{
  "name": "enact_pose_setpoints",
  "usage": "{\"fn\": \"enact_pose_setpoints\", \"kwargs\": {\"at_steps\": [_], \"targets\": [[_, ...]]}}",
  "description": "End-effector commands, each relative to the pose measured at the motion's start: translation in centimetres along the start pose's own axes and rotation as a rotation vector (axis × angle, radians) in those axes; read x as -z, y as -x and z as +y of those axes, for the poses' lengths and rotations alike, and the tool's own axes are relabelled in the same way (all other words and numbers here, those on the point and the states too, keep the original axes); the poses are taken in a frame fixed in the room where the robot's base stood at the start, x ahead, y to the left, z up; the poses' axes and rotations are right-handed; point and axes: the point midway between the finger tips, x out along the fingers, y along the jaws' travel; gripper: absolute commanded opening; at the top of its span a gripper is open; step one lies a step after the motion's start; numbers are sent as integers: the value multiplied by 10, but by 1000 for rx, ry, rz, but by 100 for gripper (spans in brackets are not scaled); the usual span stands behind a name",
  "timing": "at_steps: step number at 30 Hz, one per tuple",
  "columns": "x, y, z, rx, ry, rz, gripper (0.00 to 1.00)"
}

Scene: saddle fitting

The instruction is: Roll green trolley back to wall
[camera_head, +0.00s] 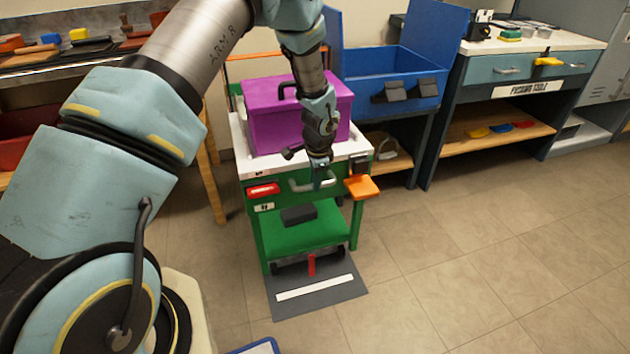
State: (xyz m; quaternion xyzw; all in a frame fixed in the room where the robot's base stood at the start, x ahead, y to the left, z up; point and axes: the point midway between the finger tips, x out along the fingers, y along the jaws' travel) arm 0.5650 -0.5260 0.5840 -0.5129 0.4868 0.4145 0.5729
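The green trolley (318,236) stands in the middle of the head view, with a white top, a green lower shelf and wheels at its foot. A pale handle (298,186) is on its front, just under the top. My gripper (320,184) points down at the right part of this handle, in front of the top's edge. The fingers are small and overlap the handle, so I cannot tell whether they are closed around it. A purple box (270,127) with a dark handle sits on the top. A red pedal-like part (311,264) shows low at the front.
A grey mat (350,293) with a white stripe lies at the trolley's front wheels. A blue open chest (375,65) on a bench is close behind right; a workbench (475,100) stands farther right. An orange flap (362,187) juts from the trolley's right side. Floor at right is clear.

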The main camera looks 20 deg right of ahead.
Motion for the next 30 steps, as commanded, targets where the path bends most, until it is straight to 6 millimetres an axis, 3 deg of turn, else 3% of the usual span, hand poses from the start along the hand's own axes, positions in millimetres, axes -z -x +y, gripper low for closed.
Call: {"fn": "enact_pose_setpoints", "kwargs": {"at_steps": [7, 30], "targets": [[0, 0, 0, 0, 0, 0, 0], [0, 0, 0, 0, 0, 0, 0]]}}
